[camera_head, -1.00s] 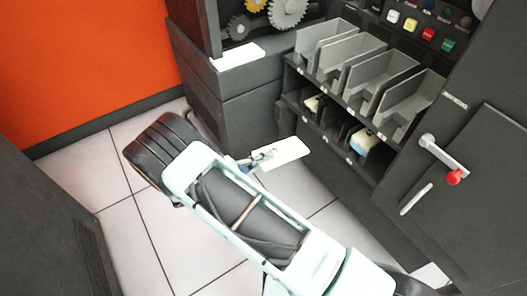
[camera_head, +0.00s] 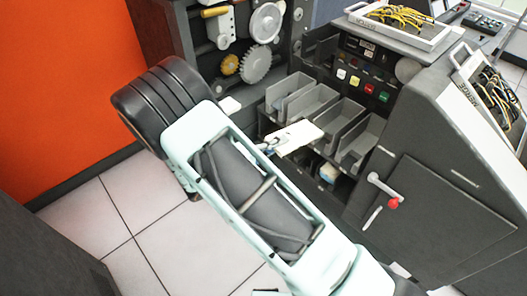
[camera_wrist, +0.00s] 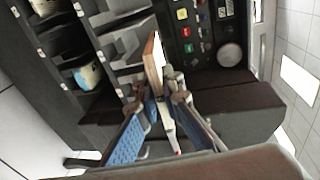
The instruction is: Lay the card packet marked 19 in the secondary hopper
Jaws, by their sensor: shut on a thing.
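My gripper (camera_head: 268,147) is shut on a flat, pale card packet (camera_head: 296,136), which sticks out to the right of the fingers. No number on it can be read. In the wrist view the packet (camera_wrist: 154,64) is seen nearly edge-on, with a tan edge, between the tips of my gripper (camera_wrist: 167,99). In the head view the packet overlaps the front of a row of open grey hoppers (camera_head: 315,103). I cannot tell its height above them or which hopper is the secondary one; their labels are too small to read.
A lower shelf under the hoppers holds a blue and white packet (camera_head: 328,174). Coloured buttons (camera_head: 368,87) sit behind the hoppers, gears (camera_head: 257,67) at the back left. A dark cabinet (camera_head: 420,215) with a red-knobbed crank (camera_head: 382,189) stands at right. Tiled floor is clear at lower left.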

